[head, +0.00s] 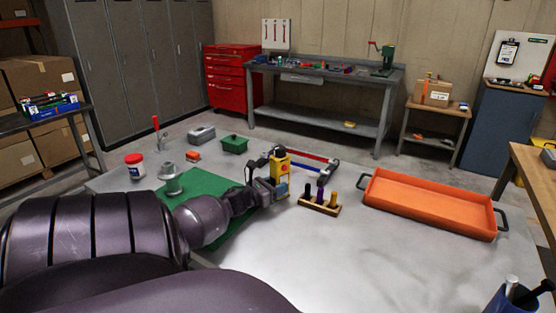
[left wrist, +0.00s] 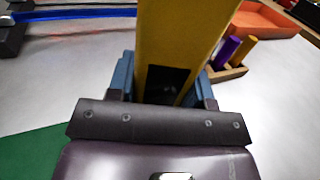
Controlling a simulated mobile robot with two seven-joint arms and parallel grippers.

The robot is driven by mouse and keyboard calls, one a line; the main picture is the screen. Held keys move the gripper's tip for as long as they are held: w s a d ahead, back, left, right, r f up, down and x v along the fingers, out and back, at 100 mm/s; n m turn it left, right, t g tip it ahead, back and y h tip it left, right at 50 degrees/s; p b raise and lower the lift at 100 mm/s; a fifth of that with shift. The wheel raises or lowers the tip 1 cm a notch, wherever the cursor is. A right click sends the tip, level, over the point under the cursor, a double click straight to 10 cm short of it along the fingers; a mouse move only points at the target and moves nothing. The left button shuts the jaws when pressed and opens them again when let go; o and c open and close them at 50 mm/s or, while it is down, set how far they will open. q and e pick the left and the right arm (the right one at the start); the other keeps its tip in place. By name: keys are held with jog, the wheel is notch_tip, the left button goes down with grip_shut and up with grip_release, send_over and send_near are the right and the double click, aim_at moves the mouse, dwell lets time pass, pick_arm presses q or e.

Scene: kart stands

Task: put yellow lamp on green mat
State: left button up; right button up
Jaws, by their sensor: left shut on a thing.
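The yellow lamp (head: 280,168) is an upright yellow block with a dark part at its upper left, right of the green mat. My left gripper (head: 281,188) is shut on it. In the left wrist view the yellow lamp body (left wrist: 185,35) stands between the blue fingers of my left gripper (left wrist: 163,85). I cannot tell whether its base touches the table. The green mat (head: 205,183) lies flat on the table, partly hidden by my left arm; its edge also shows in the left wrist view (left wrist: 32,152). My right gripper is not in view.
A glass-and-metal object (head: 172,180) stands at the mat's left edge. A wooden block (head: 320,207) with upright tools stands right of the lamp. A red-and-blue-barred rack (head: 318,158) lies behind it. An orange tray (head: 425,205) lies farther right.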

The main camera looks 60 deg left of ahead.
pick_arm(q)
jog(key=shift+w+f, duration=0.1)
jog(key=shift+f, duration=0.6)
jog(key=shift+r, duration=0.1)
jog(key=o, duration=1.1)
jog(key=shift+o, duration=0.2)
